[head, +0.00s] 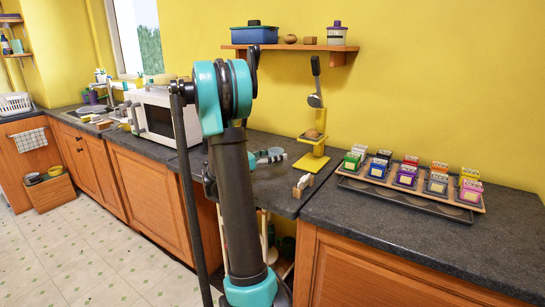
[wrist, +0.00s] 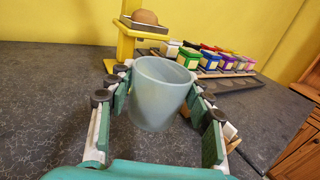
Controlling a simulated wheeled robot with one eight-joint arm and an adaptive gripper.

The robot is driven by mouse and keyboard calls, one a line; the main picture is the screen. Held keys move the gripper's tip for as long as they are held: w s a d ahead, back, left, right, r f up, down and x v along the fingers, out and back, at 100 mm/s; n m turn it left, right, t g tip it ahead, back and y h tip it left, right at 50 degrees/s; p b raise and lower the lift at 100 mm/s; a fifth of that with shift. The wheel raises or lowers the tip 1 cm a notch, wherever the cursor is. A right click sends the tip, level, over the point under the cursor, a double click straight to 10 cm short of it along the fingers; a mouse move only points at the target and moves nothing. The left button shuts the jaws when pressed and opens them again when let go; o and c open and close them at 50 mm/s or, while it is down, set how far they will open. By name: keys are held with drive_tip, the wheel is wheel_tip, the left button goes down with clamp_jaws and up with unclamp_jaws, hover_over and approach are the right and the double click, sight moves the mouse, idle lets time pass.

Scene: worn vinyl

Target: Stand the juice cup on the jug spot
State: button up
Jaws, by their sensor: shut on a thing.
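A pale blue, translucent cup (wrist: 162,100), which I take for the juice cup, stands upright between the fingers of my gripper (wrist: 161,84) in the wrist view. The gripper is shut on it, with a finger pad on each side. Its mouth faces up and it looks empty. In the head view my gripper (head: 268,156) is over the dark counter, mostly hidden behind my arm, and the cup cannot be made out there. I cannot pick out a marked jug spot in either view.
A yellow stand (head: 314,158) with a brown round thing on it and a ladle above is just beyond the gripper. A tray (head: 400,205) of several coloured containers lies to its right. A small wooden holder (head: 302,186) stands near the counter's front edge. A microwave (head: 165,113) is left.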

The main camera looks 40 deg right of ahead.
drive_tip(key=shift+f, duration=2.9)
drive_tip(key=shift+f, duration=0.35)
drive_tip(key=o, duration=1.3)
drive_tip(key=shift+a, duration=0.15)
drive_tip(key=shift+w+a, duration=0.2)
drive_tip(key=shift+a, duration=1.05)
drive_tip(key=shift+w+a, duration=0.15)
drive_tip(key=shift+a, duration=1.15)
drive_tip(key=shift+w+a, duration=0.2)
drive_tip(key=shift+a, duration=1.05)
drive_tip(key=shift+a, duration=0.1)
